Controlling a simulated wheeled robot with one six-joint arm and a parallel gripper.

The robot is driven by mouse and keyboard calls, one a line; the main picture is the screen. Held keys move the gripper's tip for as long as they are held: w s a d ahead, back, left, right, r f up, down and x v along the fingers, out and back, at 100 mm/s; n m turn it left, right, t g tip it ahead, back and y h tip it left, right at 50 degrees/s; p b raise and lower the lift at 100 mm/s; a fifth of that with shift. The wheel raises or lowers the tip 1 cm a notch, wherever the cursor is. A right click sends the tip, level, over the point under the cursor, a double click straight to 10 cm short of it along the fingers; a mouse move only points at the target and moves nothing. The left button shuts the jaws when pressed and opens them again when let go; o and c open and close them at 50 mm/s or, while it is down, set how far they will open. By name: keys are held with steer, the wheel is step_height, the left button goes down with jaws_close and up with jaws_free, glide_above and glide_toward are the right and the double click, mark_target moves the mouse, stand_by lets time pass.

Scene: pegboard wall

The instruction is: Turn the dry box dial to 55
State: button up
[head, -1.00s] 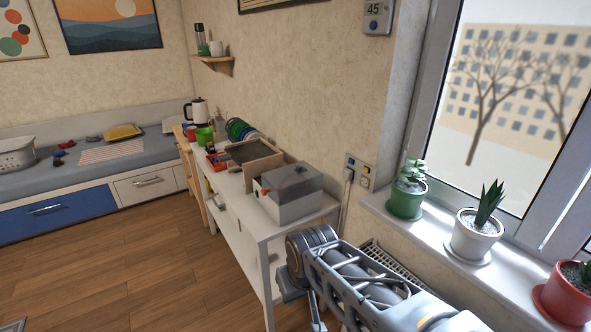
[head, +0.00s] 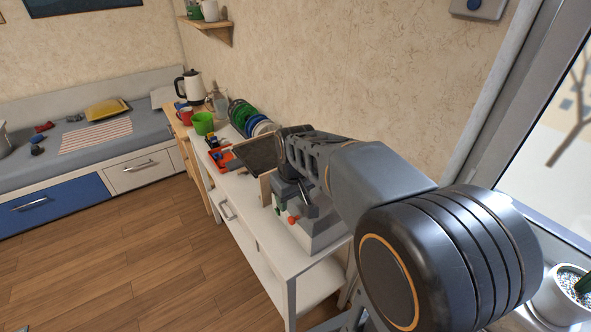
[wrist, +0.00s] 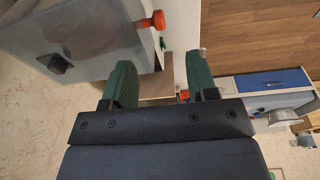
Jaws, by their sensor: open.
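The dry box (head: 318,236) is a pale grey box with a grey lid on the white table, partly hidden behind my arm in the head view. A red-orange knob (head: 293,218) sticks out from its front; I take it for the dial, and no number on it can be read. In the wrist view the box (wrist: 95,35) fills the upper left, with a black handle on its lid, and the knob (wrist: 157,20) is at its edge. My gripper (wrist: 160,65) is open and empty, its green fingers apart.
A dark tray or screen (head: 258,152), spools (head: 243,115), a green cup (head: 203,123) and a kettle (head: 188,86) stand further along. A potted plant (head: 568,298) is on the sill at right. The floor left of the table (head: 297,268) is clear.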

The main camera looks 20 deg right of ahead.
steer(key=shift+n+g, duration=0.5)
steer(key=w+d+r+p, duration=0.1)
steer(key=w, duration=0.1)
steer(key=w+d+r+p, duration=0.1)
steer(key=w, duration=0.1)
steer(key=w+d+r+p, duration=0.1)
steer(key=w+r, duration=0.1)
steer(key=shift+w+d, duration=0.2)
steer(key=shift+w, duration=0.15)
steer(key=w+d+n+p, duration=0.2)
steer(key=w+d+p, duration=0.3)
steer(key=w, duration=0.2)
steer(key=shift+g, duration=0.4)
step_height(320, 180, down, 14)
steer(key=shift+a+f+p, duration=0.15)
steer(key=shift+p, duration=0.65)
steer(key=c, duration=0.9)
